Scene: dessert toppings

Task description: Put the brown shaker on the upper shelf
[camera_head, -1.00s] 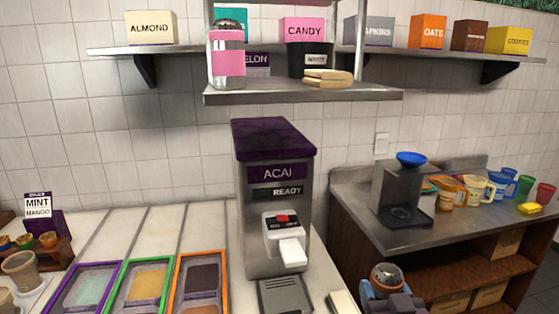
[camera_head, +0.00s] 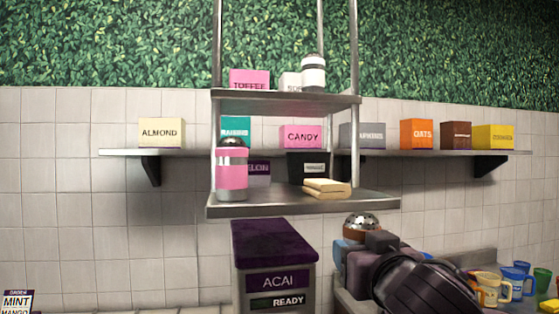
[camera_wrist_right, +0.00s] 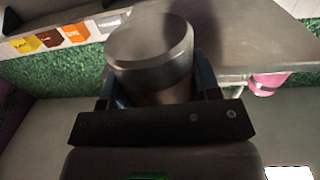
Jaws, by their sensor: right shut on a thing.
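The brown shaker (camera_head: 362,229), with a silver domed top, is upright in my right gripper (camera_head: 360,246), which is shut on it. In the right wrist view the shaker's metal end (camera_wrist_right: 150,60) fills the middle, between the fingers (camera_wrist_right: 160,92). The upper shelf (camera_head: 285,102) holds a pink TOFFEE box (camera_head: 249,79), a pale box (camera_head: 291,82) and a white shaker (camera_head: 313,73) at its right end. My left gripper is out of view.
The lower shelf (camera_head: 290,205) holds a pink shaker (camera_head: 232,172), a black container (camera_head: 308,167) and folded cloths (camera_head: 326,188). Metal posts (camera_head: 354,50) flank the upper shelf. The purple-topped ACAI machine (camera_head: 272,260) stands below. Cups (camera_head: 515,280) stand at the right.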

